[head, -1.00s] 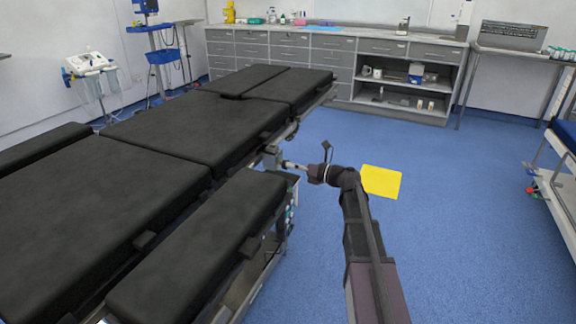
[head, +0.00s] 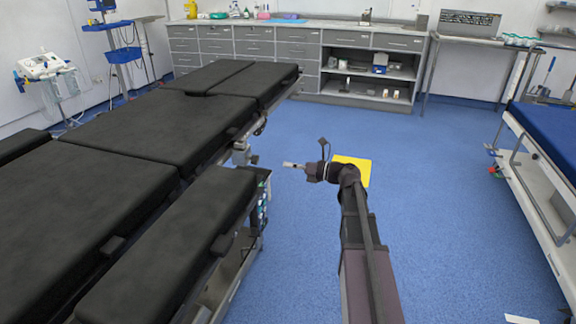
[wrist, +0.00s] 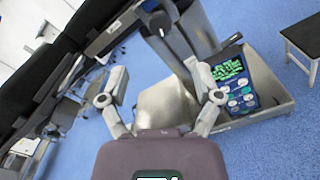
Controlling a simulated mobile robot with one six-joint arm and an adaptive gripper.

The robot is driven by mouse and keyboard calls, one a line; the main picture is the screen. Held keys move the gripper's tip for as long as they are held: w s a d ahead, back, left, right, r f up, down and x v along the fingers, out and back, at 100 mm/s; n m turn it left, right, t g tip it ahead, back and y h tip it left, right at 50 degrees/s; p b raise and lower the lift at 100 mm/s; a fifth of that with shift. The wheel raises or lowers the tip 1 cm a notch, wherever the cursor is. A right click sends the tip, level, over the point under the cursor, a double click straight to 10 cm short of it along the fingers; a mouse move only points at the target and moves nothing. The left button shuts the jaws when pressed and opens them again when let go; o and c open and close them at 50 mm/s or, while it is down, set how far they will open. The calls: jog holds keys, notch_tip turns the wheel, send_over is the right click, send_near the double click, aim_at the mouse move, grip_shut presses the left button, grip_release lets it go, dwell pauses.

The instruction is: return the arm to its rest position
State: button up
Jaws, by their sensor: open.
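My gripper (head: 287,165) is at the end of my arm, stretched forward over the blue floor, just right of the operating table's side rail. A gap of floor shows between its fingertips and the table clamp (head: 242,155). In the wrist view the two fingers (wrist: 163,88) are spread apart with nothing between them. The operating table (head: 130,135) has black pads and fills the left of the head view. Beyond the fingers, the wrist view shows the table's metal column (wrist: 185,35) and a control panel with a green screen (wrist: 232,85).
A yellow square (head: 357,168) lies on the floor behind my arm. A bed with a blue mattress (head: 548,130) stands at the right. Grey cabinets (head: 250,45) line the back wall. A stool (wrist: 305,40) shows in the wrist view.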

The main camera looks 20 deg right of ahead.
dwell(0.3)
jog(key=s+a+f+n+g+h, duration=0.55)
jog(key=s+a+f+n, duration=0.45)
jog(key=n, duration=0.4)
jog(key=s+f+n+g+h, duration=0.35)
jog(key=s+n+h, duration=0.2)
jog(key=n, duration=0.35)
jog(key=s+f+n+g+h, duration=0.2)
jog(key=s+f+n+h, duration=0.25)
jog(key=s+n, duration=0.35)
notch_tip(320, 180, up, 34)
jog(key=w+n+p, duration=0.1)
jog(key=p, duration=3.3)
jog(key=shift+w+f+y, duration=0.15)
jog(key=shift+f+y, duration=0.1)
jog(key=shift+y, duration=0.2)
jog(key=shift+c, duration=0.2)
jog(key=c, duration=0.3)
